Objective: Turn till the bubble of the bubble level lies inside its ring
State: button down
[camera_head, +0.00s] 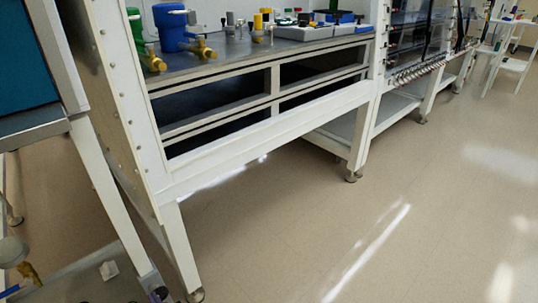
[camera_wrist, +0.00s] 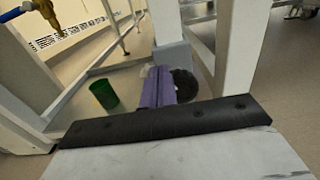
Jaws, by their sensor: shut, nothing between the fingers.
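I cannot make out the bubble level, its bubble or its ring in either view. My gripper (camera_wrist: 158,78) shows in the wrist view as two purple fingers lying side by side. They are shut and hold nothing. They point toward the white legs and low shelf of a bench frame. I cannot tell from the picture whether they touch the frame.
In the head view, a white-framed bench (camera_head: 265,139) carries blue (camera_head: 170,27) and green canisters with brass taps, and small trays. Open floor (camera_head: 400,225) lies at the right. In the wrist view, a green cup (camera_wrist: 104,94) stands beyond my fingers, left of them.

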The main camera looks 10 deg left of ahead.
aim_at(166, 293)
jog(key=shift+w+a, duration=0.3)
jog(key=shift+w+d+f, duration=0.1)
jog(key=shift+f, duration=0.15)
dwell(0.5)
jog(key=shift+w+d, duration=0.15)
jog(key=shift+w+d+r, duration=0.1)
jog(key=shift+w+d, duration=0.4)
jog(key=shift+w, duration=0.15)
jog(key=shift+w+d+f, duration=0.25)
jog(key=shift+w+d, duration=0.1)
jog(key=shift+d, duration=0.1)
dwell(0.6)
jog(key=shift+r+p, duration=0.1)
jog(key=shift+p, duration=0.25)
